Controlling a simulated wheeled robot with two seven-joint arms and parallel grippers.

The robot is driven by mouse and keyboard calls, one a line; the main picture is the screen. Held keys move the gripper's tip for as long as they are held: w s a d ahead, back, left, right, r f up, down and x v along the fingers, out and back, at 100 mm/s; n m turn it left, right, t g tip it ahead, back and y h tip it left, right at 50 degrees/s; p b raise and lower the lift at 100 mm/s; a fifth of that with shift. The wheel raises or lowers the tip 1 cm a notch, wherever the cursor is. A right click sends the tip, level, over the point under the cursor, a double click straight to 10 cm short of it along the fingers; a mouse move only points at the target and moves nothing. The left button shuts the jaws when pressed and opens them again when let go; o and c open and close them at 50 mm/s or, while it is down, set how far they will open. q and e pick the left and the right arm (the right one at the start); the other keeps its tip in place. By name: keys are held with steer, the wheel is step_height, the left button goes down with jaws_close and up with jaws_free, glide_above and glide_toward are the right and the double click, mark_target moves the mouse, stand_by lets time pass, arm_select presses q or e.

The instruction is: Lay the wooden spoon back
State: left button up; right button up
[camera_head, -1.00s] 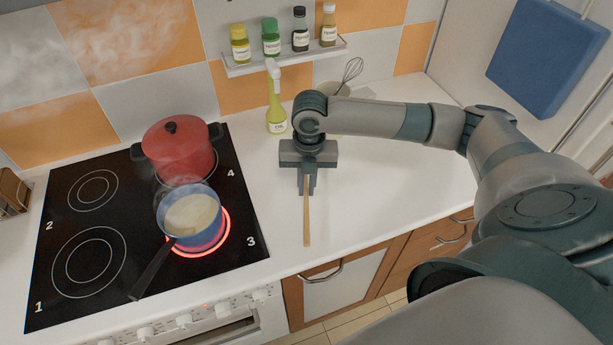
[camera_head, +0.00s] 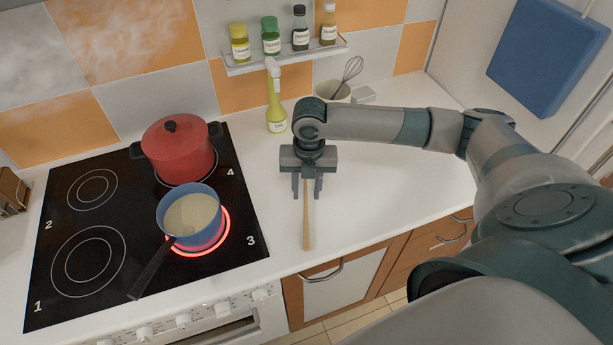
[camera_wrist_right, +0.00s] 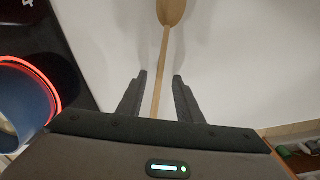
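The wooden spoon (camera_head: 306,226) lies on the white worktop to the right of the hob, its handle pointing to the front edge. In the right wrist view the spoon (camera_wrist_right: 163,62) runs between the fingers, with its bowl at the top of the picture. My right gripper (camera_head: 306,196) is open around the spoon. In the right wrist view both fingers (camera_wrist_right: 161,75) stand apart from the handle, with a gap on each side. The spoon's bowl is hidden behind the gripper in the head view. My left gripper is not in view.
A blue pan (camera_head: 188,230) with pale contents sits on the glowing burner 3, and a red pot (camera_head: 178,152) stands behind it. An oil bottle (camera_head: 275,104) and a white holder with a whisk (camera_head: 350,70) stand at the back. The worktop to the right is clear.

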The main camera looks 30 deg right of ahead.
steer(key=shift+r, duration=0.1)
step_height(320, 180, up, 17)
steer(key=b, duration=0.4)
steer(key=shift+s+d, duration=0.2)
steer(key=shift+d, duration=0.05)
steer(key=shift+s, duration=0.1)
stand_by(0.6)
